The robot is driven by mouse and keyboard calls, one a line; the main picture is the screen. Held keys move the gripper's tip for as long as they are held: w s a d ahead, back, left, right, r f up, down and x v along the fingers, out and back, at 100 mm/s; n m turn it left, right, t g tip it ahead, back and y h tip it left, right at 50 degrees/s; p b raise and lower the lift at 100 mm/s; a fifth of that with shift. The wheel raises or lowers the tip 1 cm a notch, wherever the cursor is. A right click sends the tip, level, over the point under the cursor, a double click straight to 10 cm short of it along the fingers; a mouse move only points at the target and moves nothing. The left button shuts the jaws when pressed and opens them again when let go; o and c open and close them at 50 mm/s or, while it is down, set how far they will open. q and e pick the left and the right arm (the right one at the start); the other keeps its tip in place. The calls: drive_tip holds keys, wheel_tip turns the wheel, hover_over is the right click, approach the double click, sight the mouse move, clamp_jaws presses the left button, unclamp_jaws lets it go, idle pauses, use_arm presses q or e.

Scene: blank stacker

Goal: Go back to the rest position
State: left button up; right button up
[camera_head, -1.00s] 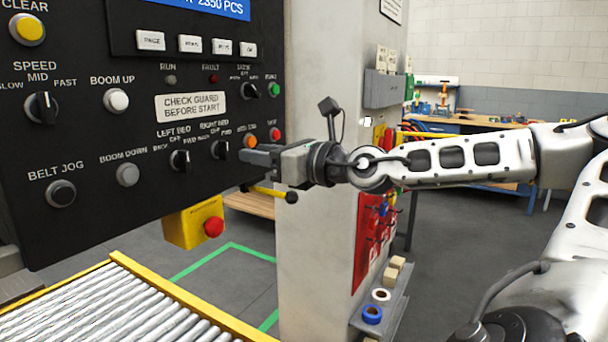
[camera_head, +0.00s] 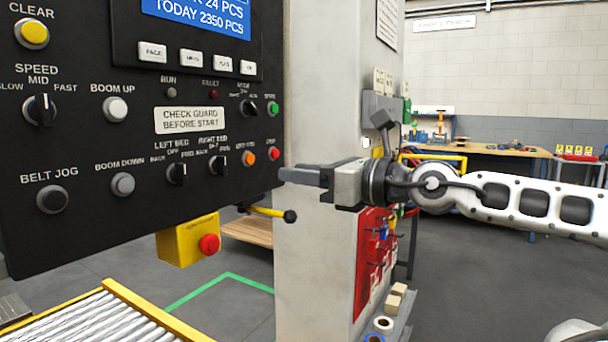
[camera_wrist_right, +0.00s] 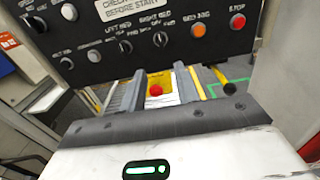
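My right gripper (camera_head: 284,176) is held level at the right edge of the black control panel (camera_head: 90,235), in front of the grey column (camera_head: 318,100). It points left and looks clear of the panel's buttons. In the right wrist view its two fingers (camera_wrist_right: 157,78) stand apart, with nothing held between them. A yellow box with a red button (camera_wrist_right: 156,89) shows through the gap, beyond the fingers. My left gripper is in neither view.
The yellow box (camera_head: 178,247) hangs below the panel, near a black-knobbed yellow lever (camera_head: 268,212). A roller conveyor (camera_head: 80,325) lies at lower left. A ledge with tape rolls (camera_head: 383,324) juts from the column. A workbench (camera_head: 480,150) stands behind right; the floor between is open.

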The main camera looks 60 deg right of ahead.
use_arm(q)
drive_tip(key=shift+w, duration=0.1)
